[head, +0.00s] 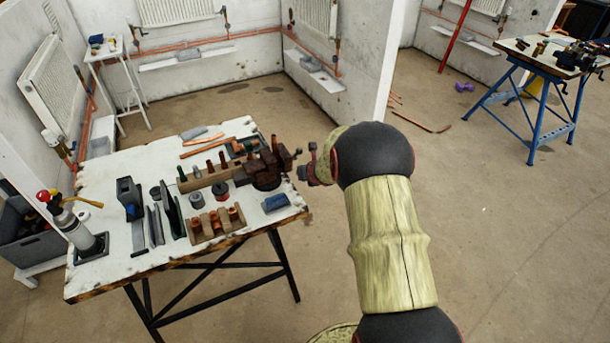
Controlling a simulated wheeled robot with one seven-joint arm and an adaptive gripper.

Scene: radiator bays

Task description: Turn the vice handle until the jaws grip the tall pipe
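A dark brown, rusty vice (266,172) stands at the right end of the white workbench (115,170). My arm reaches in from the lower right. My small reddish gripper (306,169) is just right of the vice, past the bench's right edge. At this size I cannot tell whether it touches the vice handle, or whether its fingers are open. The handle is not clearly distinct from the gripper and the vice. I cannot single out the tall pipe or see whether anything is between the jaws.
A wooden block with copper fittings (215,222), a blue item (276,202), loose copper pipes (208,147) and a gas torch (70,225) crowd the bench. A white partition wall (360,70) stands behind. A blue-legged bench (545,85) is far right. Floor at right is mostly clear.

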